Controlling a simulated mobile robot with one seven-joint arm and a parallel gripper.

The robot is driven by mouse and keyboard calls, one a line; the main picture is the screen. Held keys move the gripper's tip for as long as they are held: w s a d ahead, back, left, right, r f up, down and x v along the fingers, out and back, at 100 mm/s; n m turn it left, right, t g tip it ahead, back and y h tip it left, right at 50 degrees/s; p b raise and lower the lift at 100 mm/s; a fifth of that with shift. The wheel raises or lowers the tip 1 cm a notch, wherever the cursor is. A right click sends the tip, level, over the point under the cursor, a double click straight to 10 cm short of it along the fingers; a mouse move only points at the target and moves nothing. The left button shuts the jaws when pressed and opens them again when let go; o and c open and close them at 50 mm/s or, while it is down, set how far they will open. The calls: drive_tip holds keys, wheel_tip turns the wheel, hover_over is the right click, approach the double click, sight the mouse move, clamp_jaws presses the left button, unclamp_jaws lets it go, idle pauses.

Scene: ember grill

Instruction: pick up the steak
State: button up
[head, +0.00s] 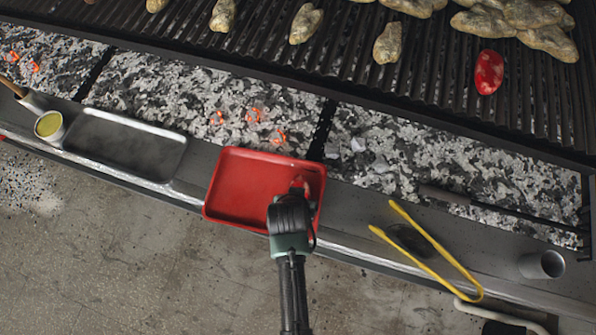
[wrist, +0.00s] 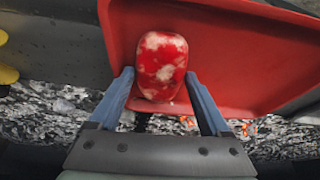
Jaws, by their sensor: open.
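The steak (wrist: 161,66) is a rounded red piece with pale marbling, lying on the red tray (wrist: 225,70) in the wrist view. My gripper (wrist: 159,75) is open, with one blue finger on each side of the steak's near end. Small gaps show between fingers and steak; I cannot tell the height between them. In the head view, my gripper (head: 299,190) is over the right part of the red tray (head: 245,185). Only a small part of the steak (head: 298,184) shows there, the rest hidden by my gripper.
An empty metal tray (head: 125,145) and a cup of yellowish liquid (head: 48,125) stand left on the ledge. Yellow tongs (head: 435,250) and a metal cup (head: 543,265) are at right. Glowing coals (head: 252,115) lie behind the tray. The grill grate (head: 340,50) bears several pale pieces and a red piece (head: 489,72).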

drive_tip(key=shift+f, duration=0.1)
drive_tip(key=c, duration=1)
drive_tip(key=shift+c, duration=0.8)
